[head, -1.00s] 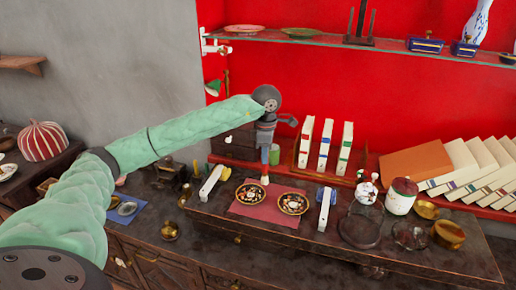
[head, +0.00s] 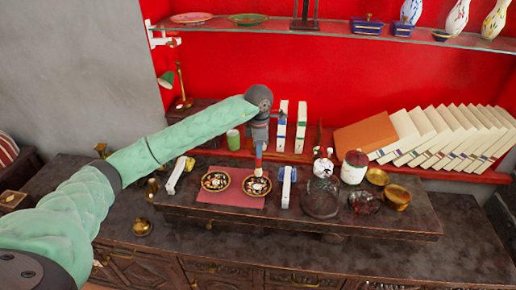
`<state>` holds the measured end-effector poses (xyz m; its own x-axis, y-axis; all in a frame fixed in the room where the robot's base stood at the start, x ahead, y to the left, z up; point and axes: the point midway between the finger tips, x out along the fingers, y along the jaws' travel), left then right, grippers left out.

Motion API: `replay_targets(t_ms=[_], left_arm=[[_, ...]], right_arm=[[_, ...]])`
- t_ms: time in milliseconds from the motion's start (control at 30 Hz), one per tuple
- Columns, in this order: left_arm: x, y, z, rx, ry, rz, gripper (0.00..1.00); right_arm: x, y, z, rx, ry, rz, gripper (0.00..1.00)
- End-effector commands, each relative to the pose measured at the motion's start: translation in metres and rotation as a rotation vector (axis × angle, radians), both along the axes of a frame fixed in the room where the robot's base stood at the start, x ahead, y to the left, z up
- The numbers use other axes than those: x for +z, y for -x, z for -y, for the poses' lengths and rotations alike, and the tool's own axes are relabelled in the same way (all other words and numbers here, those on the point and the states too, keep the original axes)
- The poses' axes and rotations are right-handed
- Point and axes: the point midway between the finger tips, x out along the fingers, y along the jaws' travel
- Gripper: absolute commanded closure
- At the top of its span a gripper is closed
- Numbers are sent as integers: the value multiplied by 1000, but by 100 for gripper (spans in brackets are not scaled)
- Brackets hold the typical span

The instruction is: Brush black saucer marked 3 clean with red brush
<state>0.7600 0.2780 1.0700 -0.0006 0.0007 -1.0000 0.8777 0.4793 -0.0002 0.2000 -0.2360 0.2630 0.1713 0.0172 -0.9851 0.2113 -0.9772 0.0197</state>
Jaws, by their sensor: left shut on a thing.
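Two black saucers with patterned centres lie side by side on a dark red mat (head: 230,202): a left saucer (head: 215,181) and a right saucer (head: 257,187). Their markings are too small to read, so I cannot tell which is marked 3. My left gripper (head: 260,143) points down from above and is shut on the red brush (head: 259,162). The brush is upright, its pale tip at the back part of the right saucer. I cannot tell whether the tip touches it. My right gripper is not in view.
A white block (head: 176,176) stands left of the mat and another (head: 287,188) close right of the right saucer. A dark glass dish (head: 320,199), a red-lidded white jar (head: 354,167) and brass bowls (head: 396,196) stand farther right. A green cup (head: 233,139) stands behind.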

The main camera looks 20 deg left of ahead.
Motion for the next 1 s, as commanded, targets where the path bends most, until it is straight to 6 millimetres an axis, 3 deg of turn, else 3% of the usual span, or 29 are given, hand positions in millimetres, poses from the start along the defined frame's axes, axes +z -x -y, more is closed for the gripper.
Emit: replay_targets(t_ms=[533,1000], left_arm=[[-41,0,0,-2,0,-1,100],[-53,0,0,-2,0,1,100]], right_arm=[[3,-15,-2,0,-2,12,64],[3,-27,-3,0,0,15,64]])
